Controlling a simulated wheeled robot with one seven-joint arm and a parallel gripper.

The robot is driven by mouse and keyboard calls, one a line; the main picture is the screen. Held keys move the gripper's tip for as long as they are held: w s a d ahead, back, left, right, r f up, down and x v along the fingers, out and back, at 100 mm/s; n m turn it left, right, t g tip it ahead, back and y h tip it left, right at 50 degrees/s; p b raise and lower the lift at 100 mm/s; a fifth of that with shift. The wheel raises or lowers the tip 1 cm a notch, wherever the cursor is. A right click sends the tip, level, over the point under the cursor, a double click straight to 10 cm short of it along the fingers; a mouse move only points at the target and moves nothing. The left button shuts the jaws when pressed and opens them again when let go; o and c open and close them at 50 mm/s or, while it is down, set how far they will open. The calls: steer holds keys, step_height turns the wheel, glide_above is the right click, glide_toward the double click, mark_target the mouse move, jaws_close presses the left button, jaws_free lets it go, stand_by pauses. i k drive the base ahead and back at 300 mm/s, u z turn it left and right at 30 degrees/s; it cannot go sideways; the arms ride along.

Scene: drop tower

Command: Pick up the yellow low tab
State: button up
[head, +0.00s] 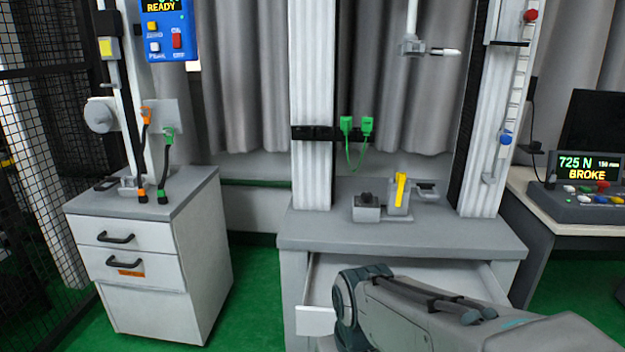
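Two yellow parts could match the yellow low tab. One is an upright yellow lever (399,190) on a small grey fixture in the middle of the grey bench top. The other is a small yellow square (106,47) on a dark block high on the left post. I cannot tell for certain which is the tab. My arm (400,310) comes in from the lower right, in front of the open drawer and below the bench top. My gripper does not show; it is hidden or out of frame.
The grey bench (460,235) has an open white drawer (318,320) beneath it. Green plugs (357,125) hang between the white columns. A drawer cabinet (140,260) stands left, with mesh fencing (35,130) beyond. A console reading BROKE (587,188) is at right. Green floor (255,300) shows between cabinet and bench.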

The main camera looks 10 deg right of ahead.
mark_target(400, 174)
steer(key=u, duration=0.8)
steer(key=i, duration=1.2)
steer(key=z, duration=1.95)
